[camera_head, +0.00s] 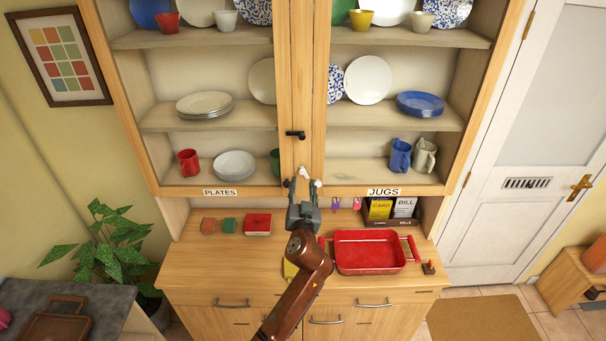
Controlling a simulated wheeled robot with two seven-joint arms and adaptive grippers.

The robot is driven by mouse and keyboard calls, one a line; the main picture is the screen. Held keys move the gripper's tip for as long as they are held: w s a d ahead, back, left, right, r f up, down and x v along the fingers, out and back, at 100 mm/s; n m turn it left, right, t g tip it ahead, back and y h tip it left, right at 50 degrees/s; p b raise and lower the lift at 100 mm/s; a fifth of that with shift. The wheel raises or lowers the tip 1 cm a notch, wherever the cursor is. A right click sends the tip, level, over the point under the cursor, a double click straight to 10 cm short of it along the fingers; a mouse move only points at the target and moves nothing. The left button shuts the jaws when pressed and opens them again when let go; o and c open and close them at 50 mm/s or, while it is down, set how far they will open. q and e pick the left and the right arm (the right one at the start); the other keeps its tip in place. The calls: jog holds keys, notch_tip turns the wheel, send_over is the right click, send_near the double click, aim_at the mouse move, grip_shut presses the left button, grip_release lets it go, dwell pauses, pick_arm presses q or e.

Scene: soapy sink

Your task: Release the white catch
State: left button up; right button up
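The white catch (304,172) is a small pale piece low on the wooden strip where the two cupboard doors meet. A black catch (295,134) sits above it on the same strip. My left gripper (303,186) is just below the white catch, pointing up at it. Its two fingers are spread apart, with nothing seen gripped between them. I cannot tell whether the fingers touch the catch. The gripper hides the lower end of the strip. My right gripper is not in view.
The cupboard shelves hold plates, cups and jugs (400,155) behind the doors. On the worktop (200,262) are a red tray (368,254), a red box (257,223), small blocks and a dark holder with cards (390,209). A plant (112,250) stands to the left.

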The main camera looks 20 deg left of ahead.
aim_at(302, 173)
pick_arm(q)
jog(key=p+x, duration=0.1)
jog(key=x, duration=0.5)
jog(key=shift+w+a+f, duration=0.1)
jog(key=shift+w+f, duration=0.05)
jog(key=shift+c, duration=0.6)
grip_shut()
